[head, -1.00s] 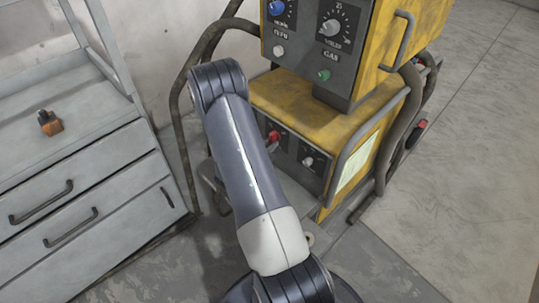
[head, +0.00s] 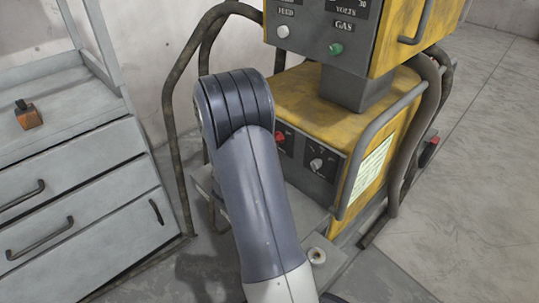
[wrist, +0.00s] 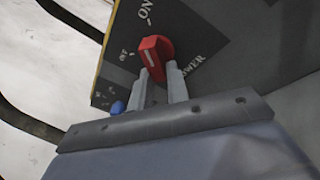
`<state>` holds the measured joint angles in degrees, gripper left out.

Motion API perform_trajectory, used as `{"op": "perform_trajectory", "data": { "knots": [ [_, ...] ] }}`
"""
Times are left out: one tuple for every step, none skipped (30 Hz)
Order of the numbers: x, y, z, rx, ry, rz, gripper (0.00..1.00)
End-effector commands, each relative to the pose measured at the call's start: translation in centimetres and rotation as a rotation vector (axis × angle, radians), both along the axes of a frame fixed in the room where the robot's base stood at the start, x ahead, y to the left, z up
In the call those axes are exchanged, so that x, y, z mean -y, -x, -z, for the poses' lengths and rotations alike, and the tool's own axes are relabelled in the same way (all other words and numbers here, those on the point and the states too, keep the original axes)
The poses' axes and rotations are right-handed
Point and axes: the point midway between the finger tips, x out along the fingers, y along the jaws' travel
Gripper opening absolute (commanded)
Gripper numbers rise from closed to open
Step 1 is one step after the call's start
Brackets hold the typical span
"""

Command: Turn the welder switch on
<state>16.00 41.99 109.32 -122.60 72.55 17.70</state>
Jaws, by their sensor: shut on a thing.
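The welder (head: 310,95) is a worn yellow machine with a dark front panel. Its red power switch (head: 280,138) shows just right of my arm in the head view, partly covered by it. In the wrist view the red switch (wrist: 155,55) is a knob with a white line, near the labels "ON" and "POWER". My gripper (wrist: 159,74) has its two grey fingers on either side of the knob and is shut on it. In the head view my arm hides the gripper.
A grey knob (head: 317,164) sits right of the red switch. A green button (head: 336,48) is on the upper unit. Hoses and a bent metal rail (head: 368,150) surround the welder. A grey drawer cabinet (head: 75,165) stands left. Open floor (head: 480,170) lies right.

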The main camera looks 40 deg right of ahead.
Motion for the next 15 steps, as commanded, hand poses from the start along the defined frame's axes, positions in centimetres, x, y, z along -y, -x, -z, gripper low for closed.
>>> {"op": "perform_trajectory", "data": {
  "knots": [
    [-0.02,0.02,0.33,0.015,-0.002,0.001,0.00],
    [-0.01,0.02,0.30,0.023,-0.002,0.000,0.00],
    [-0.02,0.00,0.26,0.031,-0.003,0.001,0.00],
    [-0.02,0.00,0.22,0.037,-0.004,0.001,0.00],
    [-0.02,-0.01,0.18,0.041,-0.004,0.001,0.00],
    [-0.02,-0.02,0.14,0.046,-0.004,0.001,0.00],
    [-0.02,-0.02,0.10,0.050,-0.004,0.001,0.00],
    [-0.02,-0.02,0.08,0.052,-0.005,0.001,0.00],
    [-0.02,-0.02,0.04,0.056,-0.006,0.001,0.00],
    [-0.02,-0.02,0.03,0.056,-0.006,0.001,0.00],
    [-0.02,-0.03,0.01,0.058,-0.006,0.001,0.00],
    [-0.01,-0.03,0.00,0.059,-0.006,0.001,0.00],
    [-0.01,-0.03,-0.01,0.059,-0.006,0.001,0.00],
    [-0.01,-0.03,-0.03,0.059,-0.006,0.001,0.00],
    [-0.01,-0.03,-0.03,0.059,-0.006,0.001,0.00]
  ]
}}
